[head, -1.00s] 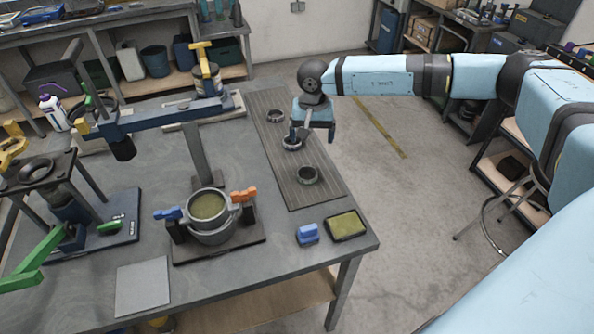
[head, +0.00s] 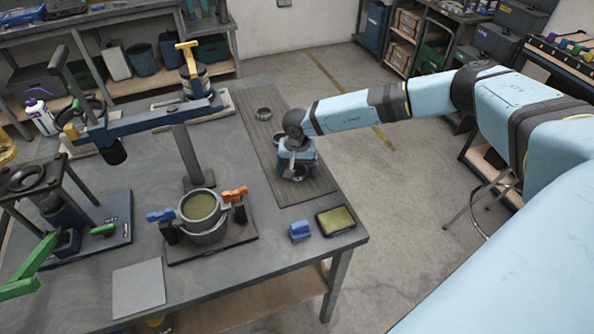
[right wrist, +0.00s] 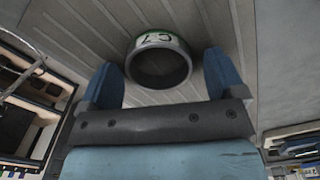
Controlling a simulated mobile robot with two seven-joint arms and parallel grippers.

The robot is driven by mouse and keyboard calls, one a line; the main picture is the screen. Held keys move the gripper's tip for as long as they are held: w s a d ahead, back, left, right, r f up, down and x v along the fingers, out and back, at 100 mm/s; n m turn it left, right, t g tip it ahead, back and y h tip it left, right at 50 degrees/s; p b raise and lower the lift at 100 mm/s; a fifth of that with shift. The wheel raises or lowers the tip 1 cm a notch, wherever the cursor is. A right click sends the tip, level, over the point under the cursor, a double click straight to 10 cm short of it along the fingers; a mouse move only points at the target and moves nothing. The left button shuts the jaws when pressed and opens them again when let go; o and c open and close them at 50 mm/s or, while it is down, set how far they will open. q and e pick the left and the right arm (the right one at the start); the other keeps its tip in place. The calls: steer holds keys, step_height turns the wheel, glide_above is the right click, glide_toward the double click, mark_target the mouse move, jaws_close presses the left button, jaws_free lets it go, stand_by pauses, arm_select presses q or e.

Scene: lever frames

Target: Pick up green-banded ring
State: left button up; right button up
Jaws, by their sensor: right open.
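In the right wrist view a short grey ring (right wrist: 160,43) with a green and pale band and dark lettering sits on the grooved mat, between and beyond my fingertips. My right gripper (right wrist: 161,78) is open and empty, with one blue finger on each side. In the head view the gripper (head: 300,168) is low over the nearest ring (head: 299,178) on the mat and partly hides it. A middle ring (head: 279,139) is partly hidden behind my wrist, and a far ring (head: 264,113) is clear. Band colours cannot be told in the head view. My left gripper is not in view.
The grooved mat (head: 262,152) lies along the workbench's right side. A blue block (head: 300,230) and a shallow tray (head: 336,220) stand near the front corner. A clamp fixture with a grey pot (head: 203,227) and lever frames (head: 68,205) occupy the left.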

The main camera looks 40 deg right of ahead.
steer(key=c, duration=1.1)
steer(key=shift+o, duration=0.2)
steer(key=shift+r, duration=0.15)
